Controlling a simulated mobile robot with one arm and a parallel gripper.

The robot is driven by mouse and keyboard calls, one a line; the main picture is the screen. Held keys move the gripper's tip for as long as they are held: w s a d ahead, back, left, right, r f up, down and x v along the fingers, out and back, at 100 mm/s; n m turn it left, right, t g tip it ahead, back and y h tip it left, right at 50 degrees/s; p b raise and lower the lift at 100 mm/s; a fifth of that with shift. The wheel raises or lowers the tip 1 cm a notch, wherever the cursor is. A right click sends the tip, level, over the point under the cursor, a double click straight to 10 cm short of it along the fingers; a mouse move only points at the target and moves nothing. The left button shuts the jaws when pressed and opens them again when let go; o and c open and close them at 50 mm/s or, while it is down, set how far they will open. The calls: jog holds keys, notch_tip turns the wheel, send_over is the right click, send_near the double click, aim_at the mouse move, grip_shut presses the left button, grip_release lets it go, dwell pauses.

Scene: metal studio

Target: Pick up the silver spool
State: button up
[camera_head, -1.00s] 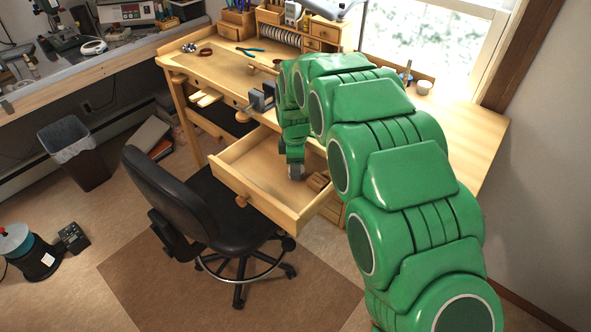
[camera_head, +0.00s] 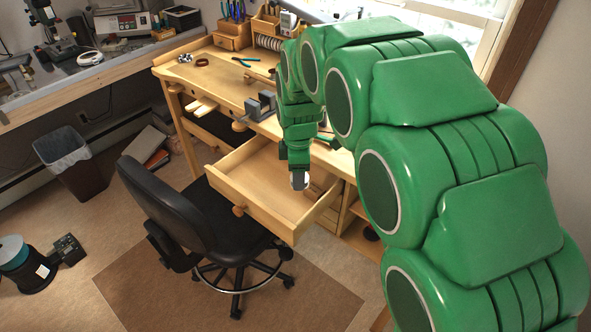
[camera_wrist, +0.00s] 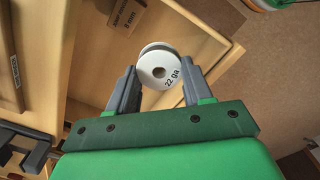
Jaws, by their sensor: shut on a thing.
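The spool (camera_wrist: 158,69) shows in the wrist view as a white round flange with a dark centre hole and the marking "22 ga". My gripper (camera_wrist: 160,88) is shut on it, with one grey finger on each side. The spool appears raised above the drawer floor. Its silver winding is mostly hidden behind the flange.
The drawer holds labelled wooden blocks (camera_wrist: 123,14). The wooden workbench (camera_head: 215,75) stands behind, with a grey vise (camera_head: 260,105) at its front edge. A black chair (camera_head: 175,215) stands close in front of the drawer's left side. Open floor (camera_head: 320,285) lies right of the chair.

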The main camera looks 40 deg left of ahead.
jog(key=s+d+r, duration=0.2)
jog(key=s+d, duration=0.1)
jog(key=d, duration=0.1)
jog(key=shift+s+d+r, duration=0.15)
jog(key=shift+s+d, duration=0.05)
jog(key=shift+s, duration=0.05)
